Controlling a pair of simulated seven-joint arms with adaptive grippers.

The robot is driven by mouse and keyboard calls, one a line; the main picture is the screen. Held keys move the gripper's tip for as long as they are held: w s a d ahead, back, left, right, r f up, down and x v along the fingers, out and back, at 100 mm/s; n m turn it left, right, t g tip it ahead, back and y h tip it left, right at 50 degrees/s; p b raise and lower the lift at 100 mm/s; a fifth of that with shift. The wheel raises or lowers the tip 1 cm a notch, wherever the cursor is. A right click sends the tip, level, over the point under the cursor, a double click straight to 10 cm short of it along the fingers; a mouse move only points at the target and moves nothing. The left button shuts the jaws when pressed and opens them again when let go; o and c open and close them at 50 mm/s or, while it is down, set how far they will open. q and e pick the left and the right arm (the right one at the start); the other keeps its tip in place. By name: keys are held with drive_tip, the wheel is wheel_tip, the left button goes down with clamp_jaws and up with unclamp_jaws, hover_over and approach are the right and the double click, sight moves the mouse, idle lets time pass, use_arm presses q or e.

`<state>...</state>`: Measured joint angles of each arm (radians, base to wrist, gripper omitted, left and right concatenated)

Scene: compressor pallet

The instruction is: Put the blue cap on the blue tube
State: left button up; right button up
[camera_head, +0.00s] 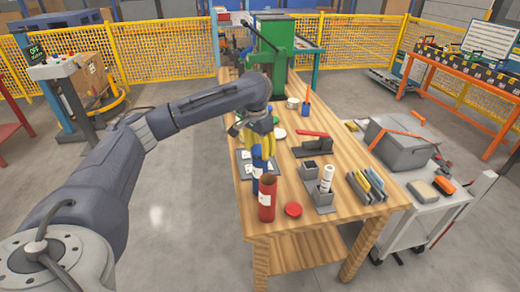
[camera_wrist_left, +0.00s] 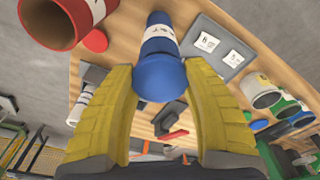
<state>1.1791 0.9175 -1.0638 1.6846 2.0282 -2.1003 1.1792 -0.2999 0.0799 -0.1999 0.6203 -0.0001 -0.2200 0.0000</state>
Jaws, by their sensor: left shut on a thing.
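My left gripper (camera_head: 258,148) has yellow fingers and points down over the table. In the left wrist view its fingers (camera_wrist_left: 160,85) are closed around the sides of the round blue cap (camera_wrist_left: 161,78). The blue tube (camera_wrist_left: 158,42), with a white label, stands upright behind the cap and in line with it. In the head view the blue tube (camera_head: 257,172) is directly below the fingers, partly hidden behind the red tube. I cannot tell whether the cap is seated on the tube or just above it. My right gripper does not show.
The open red tube (camera_head: 267,200) stands close in front of the blue one; it also shows in the wrist view (camera_wrist_left: 55,22). A red cap (camera_head: 292,209) lies beside it. A grey holder with a white tube (camera_head: 327,177) and a slotted rack (camera_head: 367,187) stand to the right.

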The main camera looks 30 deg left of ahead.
use_arm(q)
drive_tip(key=shift+f, duration=0.45)
idle(1.6)
drive_tip(key=o, duration=1.4)
drive_tip(key=shift+r, duration=3.5)
